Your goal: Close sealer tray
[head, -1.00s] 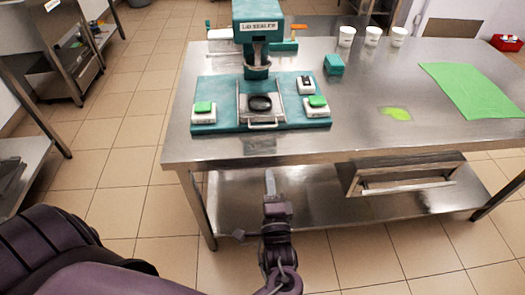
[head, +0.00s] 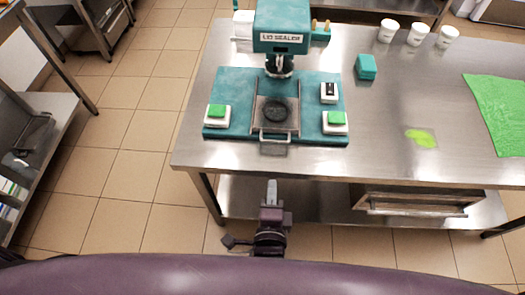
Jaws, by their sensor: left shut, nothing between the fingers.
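The lid sealer (head: 281,42) is a teal machine on the steel table, with a teal base plate. Its metal tray (head: 290,122) lies in the middle of the base, pulled out toward the front, with a dark round recess (head: 275,111) in it. The tray's bar handle (head: 275,140) sticks out past the base's front edge. My left gripper (head: 271,188) is shut and empty, pointing forward in front of the table edge, below the handle in the picture and apart from it. My right gripper is not in view.
Green buttons (head: 217,111) (head: 336,118) flank the tray, with a white switch box (head: 328,92) at right. A teal block (head: 366,67), white cups (head: 418,34), a green smear (head: 421,137) and a green cloth (head: 503,105) are on the table (head: 390,110). A shelf lies below.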

